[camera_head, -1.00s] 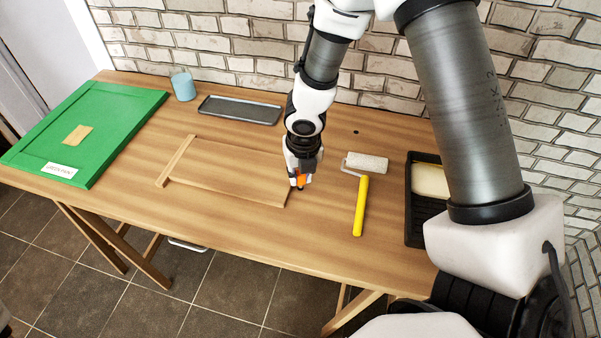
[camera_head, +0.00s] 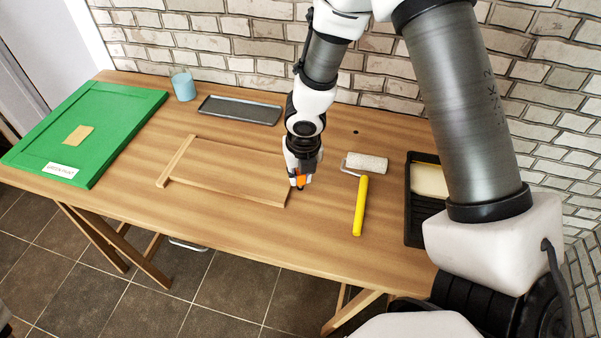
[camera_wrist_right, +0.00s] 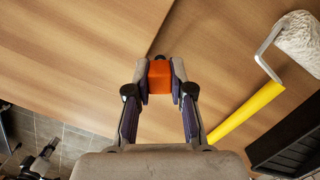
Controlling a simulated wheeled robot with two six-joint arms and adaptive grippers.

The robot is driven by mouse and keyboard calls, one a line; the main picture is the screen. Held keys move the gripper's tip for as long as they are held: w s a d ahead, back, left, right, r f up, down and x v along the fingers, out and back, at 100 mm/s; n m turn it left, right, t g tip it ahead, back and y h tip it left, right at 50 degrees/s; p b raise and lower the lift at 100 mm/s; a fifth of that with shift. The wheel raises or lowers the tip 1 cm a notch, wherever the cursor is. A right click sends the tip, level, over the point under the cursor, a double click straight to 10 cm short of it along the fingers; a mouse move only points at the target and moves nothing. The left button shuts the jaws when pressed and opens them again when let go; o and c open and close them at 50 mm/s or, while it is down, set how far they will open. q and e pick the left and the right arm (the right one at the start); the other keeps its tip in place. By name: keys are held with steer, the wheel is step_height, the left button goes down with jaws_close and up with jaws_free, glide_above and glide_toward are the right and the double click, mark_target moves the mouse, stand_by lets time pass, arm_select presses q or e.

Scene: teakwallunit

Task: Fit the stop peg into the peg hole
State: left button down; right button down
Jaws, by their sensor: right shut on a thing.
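My right gripper (camera_head: 300,184) is low over the table at the right end of a flat wooden panel (camera_head: 235,170). It is shut on an orange block-like piece, the stop peg (camera_head: 299,180). In the right wrist view the stop peg (camera_wrist_right: 160,76) sits between the two fingertips (camera_wrist_right: 161,80), above or at the panel's edge. A small dark round spot (camera_head: 356,132), perhaps a hole, shows in the tabletop behind and right of the gripper. No hole shows under the peg.
A paint roller with a yellow handle (camera_head: 360,205) lies just right of the gripper, with a black paint tray (camera_head: 414,205) beyond it. A green panel (camera_head: 125,105), blue cup (camera_head: 183,86) and grey tray (camera_head: 240,110) are left. The front table strip is clear.

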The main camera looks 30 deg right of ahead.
steer(key=shift+f+b, duration=0.5)
steer(key=c, duration=0.9)
jaws_free()
steer(key=shift+c, duration=0.2)
steer(key=shift+r, duration=0.1)
step_height(320, 180, up, 12)
steer(key=s, duration=0.1)
steer(key=shift+s+a, duration=0.3)
steer(key=shift+s, duration=0.1)
